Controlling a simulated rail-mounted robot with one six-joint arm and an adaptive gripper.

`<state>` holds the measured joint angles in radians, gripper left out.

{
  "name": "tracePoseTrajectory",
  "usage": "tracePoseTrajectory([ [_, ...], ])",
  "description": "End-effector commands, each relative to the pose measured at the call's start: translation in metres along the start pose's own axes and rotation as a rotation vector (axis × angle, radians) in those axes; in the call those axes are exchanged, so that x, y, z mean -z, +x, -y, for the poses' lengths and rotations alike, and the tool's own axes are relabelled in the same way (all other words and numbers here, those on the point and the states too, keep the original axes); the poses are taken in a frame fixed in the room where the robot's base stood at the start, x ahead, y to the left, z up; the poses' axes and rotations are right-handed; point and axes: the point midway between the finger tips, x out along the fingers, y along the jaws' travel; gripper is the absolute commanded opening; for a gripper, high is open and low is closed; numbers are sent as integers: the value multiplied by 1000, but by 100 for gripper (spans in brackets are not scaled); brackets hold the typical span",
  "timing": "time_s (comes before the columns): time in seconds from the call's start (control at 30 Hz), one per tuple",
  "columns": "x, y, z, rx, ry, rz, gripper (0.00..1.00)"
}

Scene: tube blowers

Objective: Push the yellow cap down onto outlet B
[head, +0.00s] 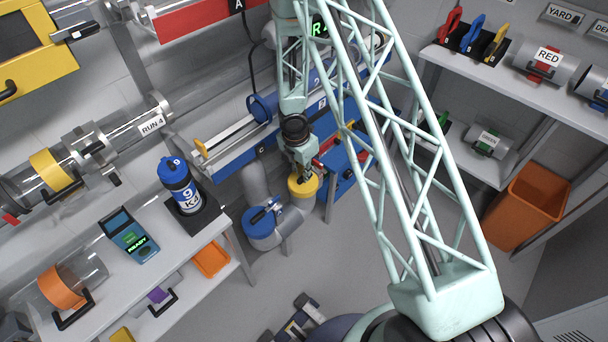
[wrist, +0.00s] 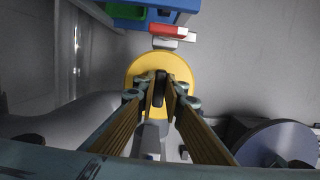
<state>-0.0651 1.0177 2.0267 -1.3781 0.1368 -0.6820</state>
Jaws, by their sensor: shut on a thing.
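The yellow cap (head: 297,188) is a round disc with a dark handle across its top. It appears at the top of a grey upright pipe (head: 299,206) below the blue beam. I cannot read an outlet letter on that pipe, and cannot tell whether the cap is seated or slightly above the mouth. My gripper (head: 303,173) points down over the cap. In the wrist view my gripper (wrist: 163,93) is shut on the dark handle of the yellow cap (wrist: 182,63), and the cap hides whatever lies beneath it.
A blue-capped pipe (head: 263,222) stands just left of the yellow cap. A blue panel (head: 342,170) with red and green parts is close on the right. A workbench (head: 150,210) with a blue bottle (head: 180,185) is at left, and an orange bin (head: 527,205) at right.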

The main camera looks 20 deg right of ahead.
Motion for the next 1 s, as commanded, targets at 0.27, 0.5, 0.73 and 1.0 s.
tracePoseTrajectory([
  [0.27, 0, 1, 0, 0, 0, 0, 0],
  [0.5, 0, 2, 0, 0, 0, 0, 0],
  [0.73, 1, 4, 0, 0, 0, 0, 0],
  [1.0, 1, 4, 0, 0, 0, 0, 26],
])
